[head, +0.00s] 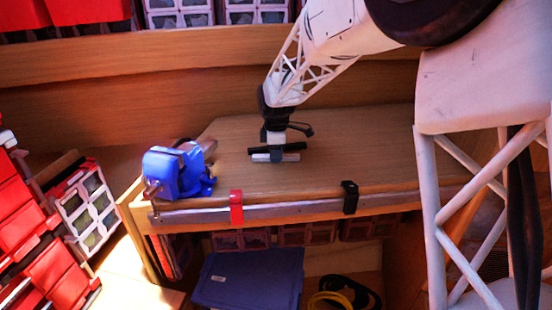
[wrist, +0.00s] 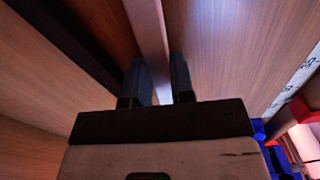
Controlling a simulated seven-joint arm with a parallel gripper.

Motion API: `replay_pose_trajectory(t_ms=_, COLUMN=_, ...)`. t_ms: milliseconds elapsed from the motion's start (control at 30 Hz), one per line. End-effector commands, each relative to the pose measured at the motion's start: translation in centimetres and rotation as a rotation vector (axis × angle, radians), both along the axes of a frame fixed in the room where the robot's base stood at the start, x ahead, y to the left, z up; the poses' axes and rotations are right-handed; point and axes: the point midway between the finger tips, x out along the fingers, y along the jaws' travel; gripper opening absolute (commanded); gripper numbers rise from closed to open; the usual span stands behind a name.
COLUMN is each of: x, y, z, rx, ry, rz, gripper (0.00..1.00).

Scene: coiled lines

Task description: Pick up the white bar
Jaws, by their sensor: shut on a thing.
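The white bar (head: 262,158) is at the middle of the wooden bench top, below my gripper (head: 275,143). In the wrist view the white bar (wrist: 149,35) runs away from me between the two dark fingers of my gripper (wrist: 159,82), which is shut on it. I cannot tell whether the bar touches the bench or is slightly above it. In the wrist view the black bar (wrist: 65,40) is to the left, apart from the fingers.
A blue vise (head: 175,172) stands at the bench's left end. A red clip (head: 236,207) and a black clip (head: 349,197) sit on the front edge of the bench (head: 375,160). Red bins (head: 25,215) are at the left. The bench top to the right is clear.

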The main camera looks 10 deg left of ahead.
Motion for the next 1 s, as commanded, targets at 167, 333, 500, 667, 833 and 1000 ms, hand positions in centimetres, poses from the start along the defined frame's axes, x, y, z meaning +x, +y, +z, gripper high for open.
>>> replay_pose_trajectory(t_ms=167, x=0.0, y=0.0, z=0.0, rx=0.000, ry=0.000, rz=0.000, gripper=0.00)
replay_pose_trajectory(t_ms=333, x=0.0, y=0.0, z=0.3, rx=0.000, ry=-0.001, rz=0.000, gripper=0.00)
replay_pose_trajectory(t_ms=500, x=0.0, y=0.0, z=1.3, rx=0.000, ry=-0.001, rz=0.000, gripper=0.00)
replay_pose_trajectory(t_ms=667, x=0.0, y=0.0, z=2.9, rx=0.000, ry=-0.002, rz=0.000, gripper=0.00)
replay_pose_trajectory(t_ms=833, x=-1.2, y=-0.6, z=3.8, rx=0.000, ry=0.000, rz=0.000, gripper=0.00)
replay_pose_trajectory(t_ms=1000, x=-3.3, y=-1.5, z=3.9, rx=0.000, ry=-0.001, rz=0.000, gripper=0.00)
